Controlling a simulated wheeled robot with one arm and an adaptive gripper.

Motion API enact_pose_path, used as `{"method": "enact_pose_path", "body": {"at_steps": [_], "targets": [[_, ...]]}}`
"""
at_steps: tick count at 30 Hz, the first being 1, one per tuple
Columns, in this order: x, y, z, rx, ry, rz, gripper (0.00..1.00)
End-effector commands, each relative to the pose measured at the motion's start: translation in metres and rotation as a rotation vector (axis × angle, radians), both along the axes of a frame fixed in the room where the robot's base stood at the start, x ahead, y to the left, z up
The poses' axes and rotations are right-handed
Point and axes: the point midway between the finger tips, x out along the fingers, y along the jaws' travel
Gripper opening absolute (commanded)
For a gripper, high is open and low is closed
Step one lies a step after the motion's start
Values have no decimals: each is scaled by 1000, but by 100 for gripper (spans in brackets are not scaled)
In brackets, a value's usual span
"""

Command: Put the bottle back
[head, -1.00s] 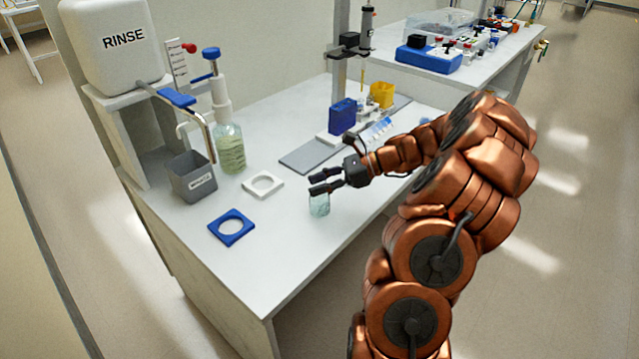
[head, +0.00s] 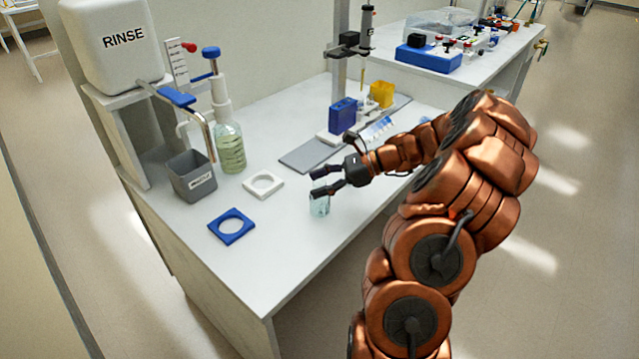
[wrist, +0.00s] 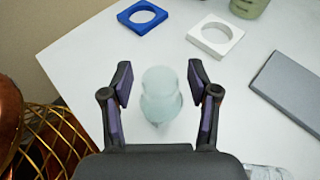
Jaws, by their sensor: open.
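A small clear, pale blue-green bottle (head: 320,206) stands on the white bench near its front edge. My gripper (head: 320,182) is open, with its fingers at the bottle's upper part. In the wrist view the bottle (wrist: 160,95) sits between the two spread fingers of my gripper (wrist: 160,85), with gaps on both sides. A blue square holder with a round hole (head: 231,239) and a white one (head: 262,197) lie on the bench to the left, both empty.
A pump bottle of greenish liquid (head: 230,150), a grey waste cup (head: 192,188) and a white RINSE tank (head: 110,45) stand at the left. A grey plate (head: 298,160) lies behind my gripper. The bench front is clear.

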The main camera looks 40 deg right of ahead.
Motion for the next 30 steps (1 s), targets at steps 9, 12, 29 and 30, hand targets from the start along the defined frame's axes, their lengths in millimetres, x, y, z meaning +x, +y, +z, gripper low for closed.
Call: {"method": "enact_pose_path", "body": {"at_steps": [9, 12, 29, 30], "targets": [[-23, -41, 18, -4, -2, -6, 60], [-33, -57, 26, -4, -2, -6, 60], [-58, -93, 45, 0, 0, 0, 60], [-58, -93, 45, 0, 0, 1, 60]]}}
